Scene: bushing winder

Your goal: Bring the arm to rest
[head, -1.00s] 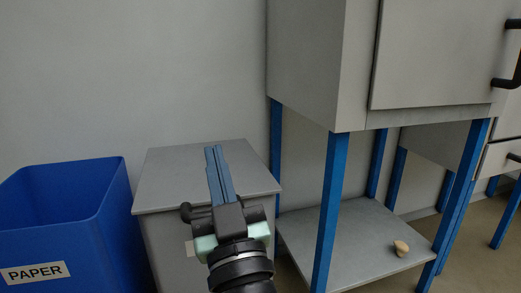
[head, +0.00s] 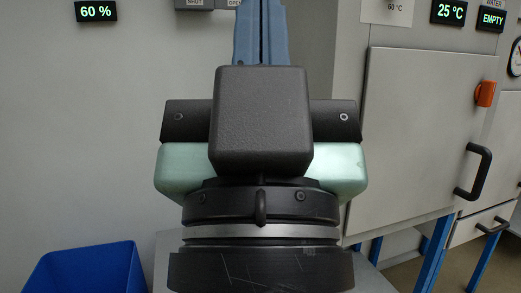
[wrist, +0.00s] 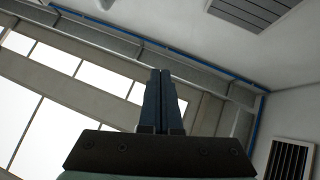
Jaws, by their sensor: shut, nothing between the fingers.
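My gripper (head: 261,32) fills the middle of the head view, close to the camera and pointing up, with its blue fingers side by side. In the wrist view the fingers (wrist: 160,100) are together with nothing between them. The wrist camera looks up at the ceiling and windows. The fingertips are cut off by the top edge of the head view.
A grey cabinet (head: 415,150) on blue legs stands to the right, with a black door handle (head: 474,172) and an orange knob (head: 485,93). A blue bin (head: 85,270) is at the lower left. Small displays hang on the wall, including one reading 60 % (head: 96,11).

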